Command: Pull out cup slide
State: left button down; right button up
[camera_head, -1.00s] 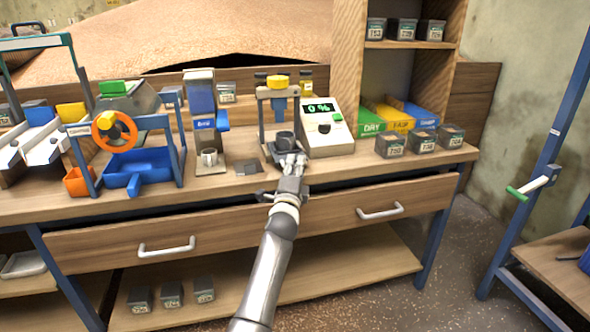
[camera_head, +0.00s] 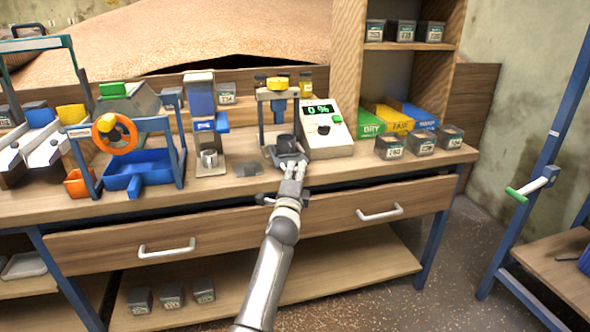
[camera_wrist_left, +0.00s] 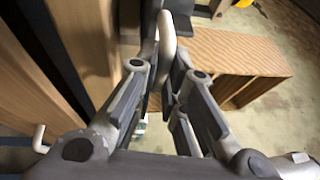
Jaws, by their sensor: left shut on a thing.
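The cup slide (camera_head: 288,157) is a grey plate at the foot of the small press-like device with a yellow top (camera_head: 277,84), on the workbench. A dark cup (camera_head: 285,143) stands on it. My left gripper (camera_head: 294,168) is at the front of the slide, near the bench's front edge. In the left wrist view my fingers (camera_wrist_left: 165,85) are shut around a pale upright handle bar (camera_wrist_left: 167,42). The fingers partly hide the handle in the head view. My right gripper is not in view.
A meter reading 0 % (camera_head: 326,130) stands close right of the device. A blue-fronted dispenser (camera_head: 202,110) stands to the left, with a dark flat patch on the bench between. Labelled dark boxes (camera_head: 420,143) sit further right. Drawers with white handles (camera_head: 380,212) are below the bench edge.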

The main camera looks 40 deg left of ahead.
pick_arm(q)
jog(key=c, duration=1.5)
grip_release()
jog(key=v, duration=1.2)
jog(key=shift+f, duration=0.1)
